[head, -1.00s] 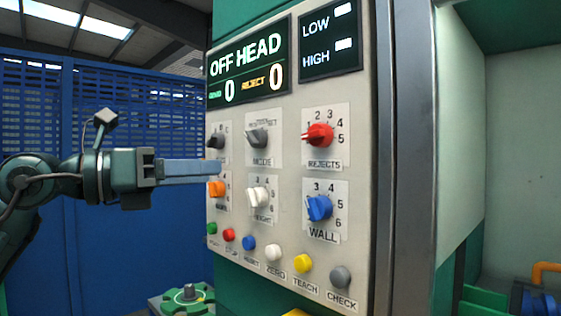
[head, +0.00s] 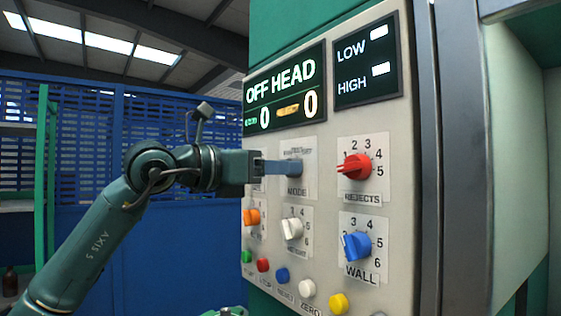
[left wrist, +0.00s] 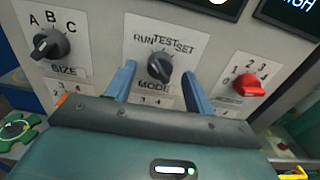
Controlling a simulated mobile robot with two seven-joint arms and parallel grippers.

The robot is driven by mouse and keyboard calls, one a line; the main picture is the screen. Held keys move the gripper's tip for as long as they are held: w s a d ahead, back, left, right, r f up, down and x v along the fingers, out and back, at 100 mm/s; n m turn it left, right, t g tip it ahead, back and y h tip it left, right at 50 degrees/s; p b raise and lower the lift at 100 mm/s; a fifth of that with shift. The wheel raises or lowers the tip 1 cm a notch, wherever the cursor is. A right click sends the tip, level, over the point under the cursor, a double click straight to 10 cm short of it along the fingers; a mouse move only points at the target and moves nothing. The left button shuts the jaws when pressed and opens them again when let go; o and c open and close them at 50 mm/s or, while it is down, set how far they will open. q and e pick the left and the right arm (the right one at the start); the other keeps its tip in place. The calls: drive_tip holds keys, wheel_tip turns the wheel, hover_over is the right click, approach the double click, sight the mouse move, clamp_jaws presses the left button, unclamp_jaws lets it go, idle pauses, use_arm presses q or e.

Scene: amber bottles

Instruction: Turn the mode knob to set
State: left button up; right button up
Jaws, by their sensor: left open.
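The dark grey mode knob (left wrist: 159,68) sits on a white label plate marked RUN, TEST and SET above it and MODE below. I cannot tell for sure which word its pointer faces. In the head view the mode knob (head: 292,168) is partly hidden by my left gripper (head: 277,168), which comes in from the left. In the left wrist view the two blue fingers of my left gripper (left wrist: 159,74) stand apart, one on each side of the knob. The gripper is open, and I see no clear contact.
A red rejects knob (head: 356,166) is to the right, with a blue wall knob (head: 357,246) below it. A white knob (head: 292,229) and an orange knob (head: 251,217) sit below the mode knob. The black size knob (left wrist: 50,45) is to the left. Several push buttons line the bottom.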

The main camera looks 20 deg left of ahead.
use_arm(q)
drive_tip(key=shift+x, duration=0.8)
drive_tip(key=shift+c, duration=0.3)
drive_tip(key=c, duration=0.9)
